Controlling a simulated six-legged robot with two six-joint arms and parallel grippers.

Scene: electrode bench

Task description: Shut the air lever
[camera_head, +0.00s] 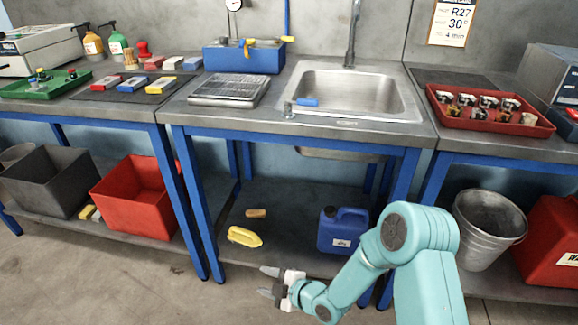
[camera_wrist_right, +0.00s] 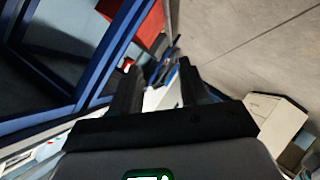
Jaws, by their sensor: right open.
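A blue lever (camera_head: 307,102) lies on the bench's front edge before the sink, beside a small metal fitting (camera_head: 288,108). A yellow lever (camera_head: 288,38) sits at the foot of a blue vertical pipe (camera_head: 287,15) at the back. Another yellow lever (camera_head: 247,44) stands on the blue box (camera_head: 245,58). I cannot tell which one is the air lever. My right gripper (camera_head: 267,281) is open and empty, low in front of the lower shelf, well below all the levers. In the right wrist view its fingers (camera_wrist_right: 157,75) are apart. My left gripper is not in view.
The sink (camera_head: 345,90) has a tall tap (camera_head: 352,35). A grey rack (camera_head: 229,89) lies left of it. A red tray (camera_head: 490,108) stands right. Below are a blue canister (camera_head: 343,228), a yellow item (camera_head: 244,237), a bucket (camera_head: 488,228) and blue bench legs (camera_head: 193,225).

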